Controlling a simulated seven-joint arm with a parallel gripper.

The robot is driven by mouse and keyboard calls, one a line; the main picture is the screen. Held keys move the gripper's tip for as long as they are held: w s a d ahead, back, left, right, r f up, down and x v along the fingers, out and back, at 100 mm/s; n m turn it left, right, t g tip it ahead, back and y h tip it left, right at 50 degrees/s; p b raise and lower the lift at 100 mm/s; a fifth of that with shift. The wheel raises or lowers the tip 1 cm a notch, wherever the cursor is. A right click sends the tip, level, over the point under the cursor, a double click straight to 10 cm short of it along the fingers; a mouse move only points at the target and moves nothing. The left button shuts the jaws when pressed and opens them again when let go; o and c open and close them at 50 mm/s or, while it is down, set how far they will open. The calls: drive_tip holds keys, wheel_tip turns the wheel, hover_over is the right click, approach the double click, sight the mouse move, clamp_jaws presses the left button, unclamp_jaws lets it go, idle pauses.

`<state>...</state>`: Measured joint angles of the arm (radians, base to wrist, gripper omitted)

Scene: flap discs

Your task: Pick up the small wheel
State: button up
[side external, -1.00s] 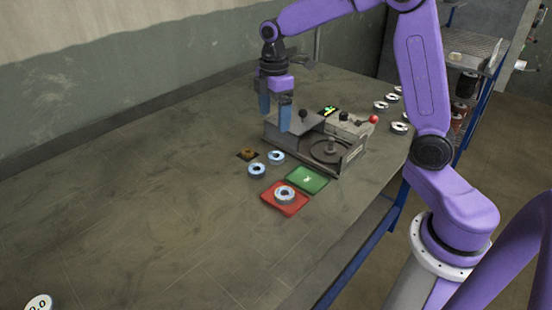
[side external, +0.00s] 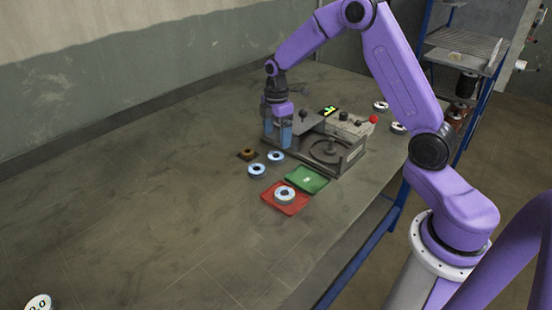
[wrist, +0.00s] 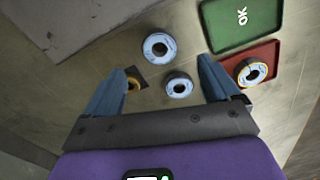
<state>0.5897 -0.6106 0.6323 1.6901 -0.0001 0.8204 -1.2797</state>
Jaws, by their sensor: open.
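Two pale blue-white wheels lie flat on the table: one in the wrist view's upper middle (wrist: 159,59), also in the side view (side external: 270,157), and a slightly smaller-looking one below it (wrist: 169,84), also in the side view (side external: 251,172). A smaller brown-yellow ring (wrist: 134,84) lies at a dark square on the left, partly hidden by my left finger in the wrist view; it shows in the side view (side external: 247,153). I cannot tell which is meant. My gripper (wrist: 162,66), in the side view (side external: 277,140), is open and empty above them, beside the grey machine.
A red tray (side external: 272,200) holds another wheel (side external: 277,194). A green tray (side external: 306,179) marked OK is beside it. The grey machine (side external: 340,160) with a turntable stands close to my gripper. More wheels (side external: 381,106) lie behind it.

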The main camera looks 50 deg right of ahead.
sight(276, 152)
drive_tip(key=shift+f, duration=3.7)
drive_tip(key=c, duration=1.2)
